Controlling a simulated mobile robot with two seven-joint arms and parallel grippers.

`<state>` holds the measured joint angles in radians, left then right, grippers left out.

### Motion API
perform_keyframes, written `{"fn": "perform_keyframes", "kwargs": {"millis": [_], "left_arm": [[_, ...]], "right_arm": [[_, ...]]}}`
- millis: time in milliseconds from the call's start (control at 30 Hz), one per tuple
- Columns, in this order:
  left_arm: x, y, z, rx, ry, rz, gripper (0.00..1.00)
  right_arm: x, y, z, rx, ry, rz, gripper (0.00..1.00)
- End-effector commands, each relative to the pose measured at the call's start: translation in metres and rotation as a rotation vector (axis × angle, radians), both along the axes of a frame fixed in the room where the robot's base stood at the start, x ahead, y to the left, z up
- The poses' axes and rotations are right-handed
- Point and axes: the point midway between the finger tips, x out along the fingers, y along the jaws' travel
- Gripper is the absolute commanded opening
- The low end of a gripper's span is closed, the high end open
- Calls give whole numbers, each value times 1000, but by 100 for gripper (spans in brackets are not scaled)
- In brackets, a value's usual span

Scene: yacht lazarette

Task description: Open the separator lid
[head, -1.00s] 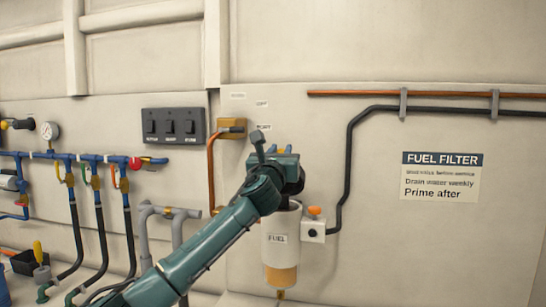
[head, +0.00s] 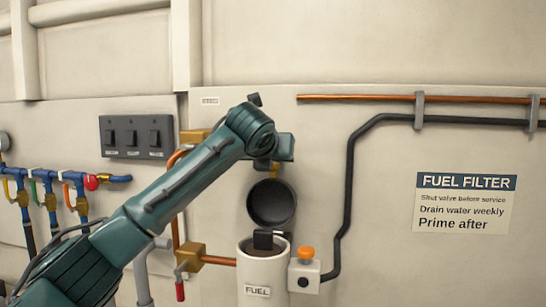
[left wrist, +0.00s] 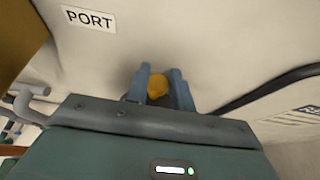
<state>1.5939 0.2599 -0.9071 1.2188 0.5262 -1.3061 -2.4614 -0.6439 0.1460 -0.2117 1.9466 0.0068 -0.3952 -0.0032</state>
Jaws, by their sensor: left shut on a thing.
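The fuel separator is a white canister (head: 254,278) labelled FUEL, at the bottom middle of the head view. Its round dark lid (head: 271,203) stands tilted up above the canister's rim, its hollow underside facing me. The canister's mouth shows, with a dark block (head: 263,240) at it. My left gripper (head: 274,168) is above the lid. In the left wrist view, the fingers of my left gripper (left wrist: 161,88) are shut on a yellow knob (left wrist: 157,87). A bit of yellow also shows above the lid in the head view. My right gripper is not in view.
A white block with an orange knob (head: 306,253) sits right of the canister, joined to a black hose (head: 350,170). A brass fitting with a red handle (head: 180,291) is on the left. A switch panel (head: 137,137) and a FUEL FILTER sign (head: 464,203) are on the wall.

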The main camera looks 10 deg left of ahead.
Motion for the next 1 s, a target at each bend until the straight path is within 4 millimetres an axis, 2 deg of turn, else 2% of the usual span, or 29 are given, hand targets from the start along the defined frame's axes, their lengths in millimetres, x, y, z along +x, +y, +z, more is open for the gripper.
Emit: {"fn": "perform_keyframes", "kwargs": {"millis": [33, 200, 767, 1000], "left_arm": [[-1, 0, 7, -2, -3, 0, 0], [-2, 0, 6, -2, 20, 0, 0], [-2, 0, 1, -1, 28, 1, 46], [-2, 0, 1, 0, 29, 0, 48]], "right_arm": [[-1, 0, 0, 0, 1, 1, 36], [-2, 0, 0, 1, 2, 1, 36], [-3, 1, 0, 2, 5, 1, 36], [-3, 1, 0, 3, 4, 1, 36]]}}
